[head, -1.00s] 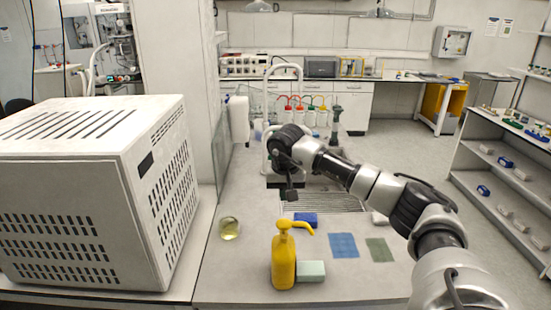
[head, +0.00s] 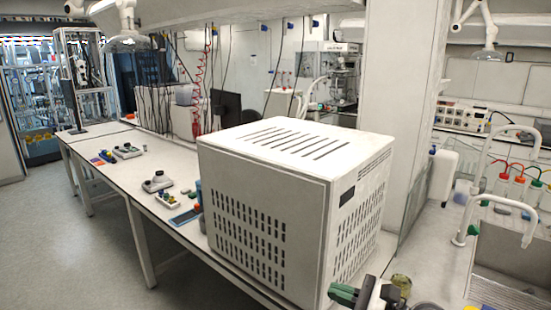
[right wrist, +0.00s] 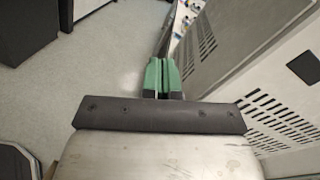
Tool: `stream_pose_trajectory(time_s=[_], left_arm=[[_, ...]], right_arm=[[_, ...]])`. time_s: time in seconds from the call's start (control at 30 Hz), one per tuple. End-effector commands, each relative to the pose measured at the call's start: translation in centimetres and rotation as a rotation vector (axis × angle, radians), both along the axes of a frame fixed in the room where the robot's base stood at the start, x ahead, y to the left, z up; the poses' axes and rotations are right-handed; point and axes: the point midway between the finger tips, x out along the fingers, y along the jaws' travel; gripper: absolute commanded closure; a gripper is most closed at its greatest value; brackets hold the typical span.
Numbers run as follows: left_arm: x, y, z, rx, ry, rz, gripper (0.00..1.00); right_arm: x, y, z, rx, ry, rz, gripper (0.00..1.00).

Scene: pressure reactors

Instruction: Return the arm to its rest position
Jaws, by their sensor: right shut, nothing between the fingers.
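My right gripper (head: 343,294) shows at the bottom edge of the head view, with its green fingers pointing left. It is in front of the lower right corner of the large white vented box (head: 262,220). In the right wrist view its two green fingers (right wrist: 162,72) are side by side and shut, with nothing between them. The vented side of the white box (right wrist: 230,70) fills the right of that view, beside the fingers. Most of my right arm is below the head picture. My left gripper is not in view.
The white bench (head: 140,185) runs back to the left with small devices on it. A flask (head: 402,284) shows partly behind the right arm. A sink (head: 505,265) with white taps is at the right. Clear floor (head: 75,255) lies left of the bench.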

Motion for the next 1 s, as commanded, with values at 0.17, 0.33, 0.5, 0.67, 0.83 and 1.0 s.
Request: stream_pose_trajectory(time_s=[0.17, 0.33, 0.5, 0.67, 0.83, 1.0], left_arm=[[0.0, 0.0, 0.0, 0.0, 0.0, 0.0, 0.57], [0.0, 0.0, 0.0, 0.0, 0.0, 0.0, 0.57], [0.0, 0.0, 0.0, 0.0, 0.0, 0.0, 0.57], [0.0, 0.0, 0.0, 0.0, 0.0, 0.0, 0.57], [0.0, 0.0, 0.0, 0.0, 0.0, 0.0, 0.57], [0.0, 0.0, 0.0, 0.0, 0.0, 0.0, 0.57]], right_arm=[[-1.4, 0.1, 1.9, 0.611, 0.32, -0.196, 1.0], [-2.4, -3.0, 0.6, 1.173, 0.662, -0.409, 1.0], [-5.1, -6.7, -3.9, 1.715, 0.996, -0.665, 1.0], [-10.2, -9.0, -9.6, 2.196, 1.263, -0.971, 1.0], [-16.7, -9.5, -14.4, -2.434, -1.342, 1.244, 1.0], [-22.4, -9.0, -16.8, -2.121, -1.1, 1.233, 1.0]])
